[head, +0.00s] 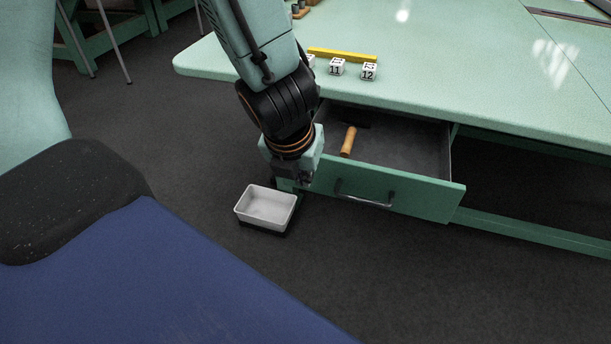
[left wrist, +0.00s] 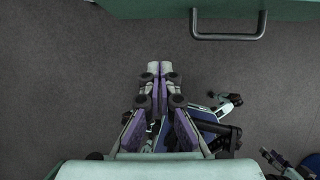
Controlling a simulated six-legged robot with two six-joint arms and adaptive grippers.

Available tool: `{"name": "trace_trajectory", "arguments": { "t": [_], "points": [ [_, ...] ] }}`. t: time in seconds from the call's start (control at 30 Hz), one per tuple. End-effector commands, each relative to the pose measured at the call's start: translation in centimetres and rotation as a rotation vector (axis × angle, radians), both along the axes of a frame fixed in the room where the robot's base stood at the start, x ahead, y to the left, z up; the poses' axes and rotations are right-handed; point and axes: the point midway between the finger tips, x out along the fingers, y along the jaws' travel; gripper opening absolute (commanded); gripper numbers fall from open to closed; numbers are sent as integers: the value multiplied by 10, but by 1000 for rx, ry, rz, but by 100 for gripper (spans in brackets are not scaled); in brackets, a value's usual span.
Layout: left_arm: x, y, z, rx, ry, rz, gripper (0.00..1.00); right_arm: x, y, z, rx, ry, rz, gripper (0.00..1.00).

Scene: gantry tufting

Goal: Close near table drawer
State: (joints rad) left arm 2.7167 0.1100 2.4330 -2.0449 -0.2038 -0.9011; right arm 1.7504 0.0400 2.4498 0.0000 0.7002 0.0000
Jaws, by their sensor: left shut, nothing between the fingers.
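The green table drawer (head: 420,196) stands pulled out from under the near table (head: 450,75). A hammer-like tool with a wooden handle (head: 348,142) lies inside it. Its silver bar handle (head: 364,198) is on the front panel and also shows at the top of the left wrist view (left wrist: 228,36). My left gripper (head: 304,180) is at the left end of the drawer front, mostly hidden below the wrist. In the left wrist view its fingers (left wrist: 160,68) are together with nothing between them, apart from the handle. My right gripper is not seen.
A white tray (head: 265,222) on a dark base is close to the left gripper, on its lower left. Numbered blocks (head: 369,71) and a yellow bar (head: 342,55) lie on the tabletop. The dark floor (head: 460,290) in front of the drawer is clear.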

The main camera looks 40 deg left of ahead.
Motion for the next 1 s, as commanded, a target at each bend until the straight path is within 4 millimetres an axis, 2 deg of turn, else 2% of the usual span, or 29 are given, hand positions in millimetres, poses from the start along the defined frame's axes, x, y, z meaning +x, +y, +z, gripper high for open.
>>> {"name": "trace_trajectory", "arguments": {
  "t": [0.03, 0.1, 0.47, 0.5, 0.7, 1.0],
  "points": [
    [3, 1, -13, 0, 1, 0, 0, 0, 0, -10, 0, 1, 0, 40],
    [7, 2, -24, -1, 2, 0, 0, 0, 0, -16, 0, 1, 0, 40],
    [25, 5, -72, 0, 1, -4, 0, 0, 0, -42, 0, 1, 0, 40],
    [31, 6, -66, -1, 1, -4, 0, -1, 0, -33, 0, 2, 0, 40],
    [49, 11, -63, 0, 1, -4, 0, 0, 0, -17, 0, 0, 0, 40],
    [62, 15, -65, 0, 0, -6, 0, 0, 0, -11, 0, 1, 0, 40]
  ]
}}
